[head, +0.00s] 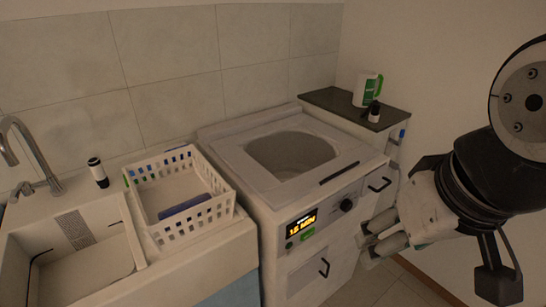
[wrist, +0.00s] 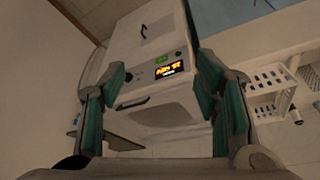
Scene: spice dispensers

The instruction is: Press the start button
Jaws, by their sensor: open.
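The white washing machine (head: 265,205) has an amber lit display (head: 301,226) on its front panel. A small green button (head: 307,235) sits just below the display; its label is too small to read. In the wrist view the machine appears upside down, with the display (wrist: 172,69) between my fingers and a green spot (wrist: 178,54) beside it. A dark round knob (head: 346,205) is right of the display. My gripper (head: 366,243) is open and empty, in front of and to the right of the panel. It also shows in the wrist view (wrist: 162,70), apart from the panel.
A white basket (head: 190,215) and a sink (head: 75,255) stand left of the machine. A dark-topped cabinet (head: 345,103) at the right holds a green-and-white container (head: 368,90) and a small dark bottle (head: 374,111).

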